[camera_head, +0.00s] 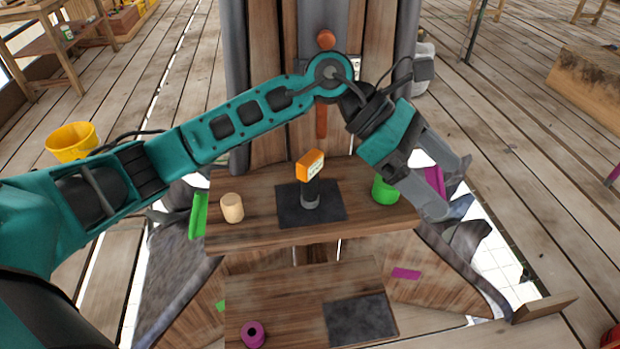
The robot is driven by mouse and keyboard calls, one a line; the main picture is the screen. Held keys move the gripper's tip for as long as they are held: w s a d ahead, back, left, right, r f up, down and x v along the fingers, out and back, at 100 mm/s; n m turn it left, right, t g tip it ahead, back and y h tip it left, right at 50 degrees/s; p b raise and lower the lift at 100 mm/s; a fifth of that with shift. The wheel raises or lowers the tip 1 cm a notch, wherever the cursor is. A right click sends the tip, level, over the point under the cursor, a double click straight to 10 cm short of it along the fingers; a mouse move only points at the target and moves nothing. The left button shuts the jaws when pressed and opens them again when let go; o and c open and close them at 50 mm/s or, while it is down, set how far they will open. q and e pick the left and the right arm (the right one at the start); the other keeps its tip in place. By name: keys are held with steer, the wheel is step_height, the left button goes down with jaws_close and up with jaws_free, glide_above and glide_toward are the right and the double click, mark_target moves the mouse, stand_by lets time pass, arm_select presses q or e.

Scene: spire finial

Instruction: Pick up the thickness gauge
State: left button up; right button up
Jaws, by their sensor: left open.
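The thickness gauge (310,168) appears to be the orange-headed device with a small pale display and a grey lower body. It stands upright on a dark mat (284,207) in the middle of the upper wooden shelf. My left gripper (449,188) is open at the shelf's right end, to the right of the gauge and apart from it. A magenta strip (434,179) shows between its fingers; I cannot tell whether they touch it. My right gripper is not in view.
A green cylinder (384,190) stands between gauge and gripper. A beige cylinder (232,208) and a green strip (198,215) are at the left. The lower shelf (290,290) holds a magenta ring (252,334) and another dark mat (361,320). A wooden column rises behind.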

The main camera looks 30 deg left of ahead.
arm_select(q)
steer(key=w+a+f+m+y, duration=0.1)
steer(key=w+a+f+y, duration=0.15)
steer(key=a+y, duration=0.4)
step_height(320, 180, up, 2)
steer(key=y, duration=0.5)
glide_above(310, 157)
steer(key=shift+w+d, duration=0.1)
step_height(310, 157, down, 6)
steer(key=shift+f, duration=3.3)
steer(key=shift+c, duration=0.2)
steer(key=c, duration=1.1)
steer(key=shift+r, duration=0.2)
